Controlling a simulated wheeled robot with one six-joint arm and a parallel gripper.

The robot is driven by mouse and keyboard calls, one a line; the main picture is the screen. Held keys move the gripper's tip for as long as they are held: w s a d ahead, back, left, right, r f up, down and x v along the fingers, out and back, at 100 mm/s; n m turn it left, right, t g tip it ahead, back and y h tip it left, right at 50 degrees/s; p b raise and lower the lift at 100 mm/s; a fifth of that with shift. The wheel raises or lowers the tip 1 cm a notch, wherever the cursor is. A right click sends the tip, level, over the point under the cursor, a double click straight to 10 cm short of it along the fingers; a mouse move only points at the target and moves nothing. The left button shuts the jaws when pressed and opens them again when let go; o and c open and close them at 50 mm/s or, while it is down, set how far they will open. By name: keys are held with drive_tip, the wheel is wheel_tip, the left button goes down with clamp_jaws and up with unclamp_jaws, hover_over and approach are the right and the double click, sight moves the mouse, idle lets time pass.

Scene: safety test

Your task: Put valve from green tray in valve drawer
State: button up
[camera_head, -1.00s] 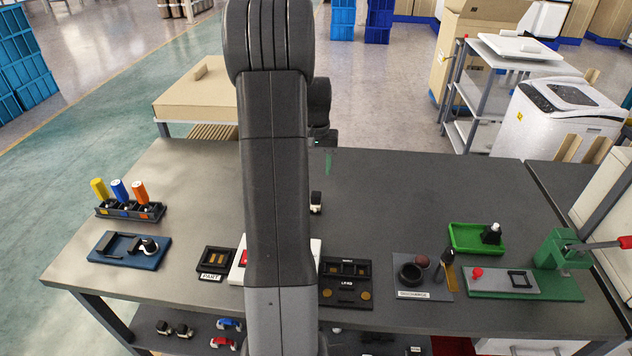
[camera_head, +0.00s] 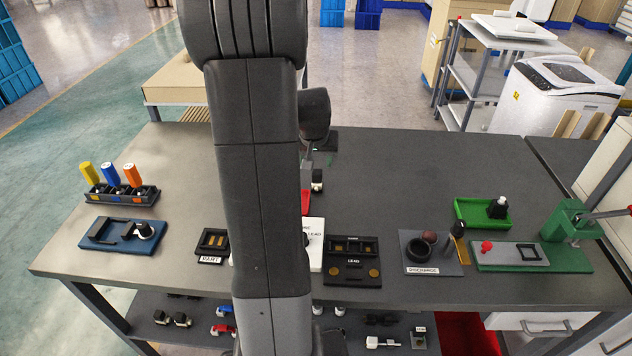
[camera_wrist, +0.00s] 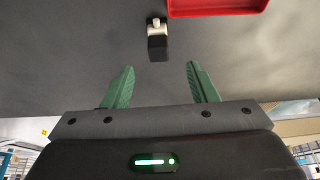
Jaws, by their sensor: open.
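The green tray (camera_head: 466,222) lies at the right of the table. A small black part with a white top (camera_head: 498,207), which looks like the valve, stands at its right end. My gripper (camera_wrist: 160,66) is open and empty, its green fingers apart. It is over the far middle of the table, well left of the green tray; my arm mostly hides it in the head view. Another small black-and-white part (camera_wrist: 157,40) stands beyond the fingertips, not between them. White drawer fronts (camera_head: 545,325) show under the table at the right; I cannot tell which is the valve drawer.
A red tray (camera_wrist: 215,8) is beside the loose part. A green press (camera_head: 568,225) stands right of the green tray. A discharge pad (camera_head: 432,268) and a black lead fixture (camera_head: 352,272) lie along the front. The table's far right middle is clear.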

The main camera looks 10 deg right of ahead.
sight(317, 171)
drive_tip(key=shift+w+d+p+x, duration=0.15)
drive_tip(key=shift+p+x, duration=0.15)
drive_tip(key=shift+x, duration=2.25)
drive_tip(key=shift+w+d+p+x, duration=0.1)
drive_tip(key=shift+p+x, duration=0.15)
drive_tip(key=shift+x, duration=2.35)
drive_tip(key=shift+r, duration=0.15)
clamp_jaws()
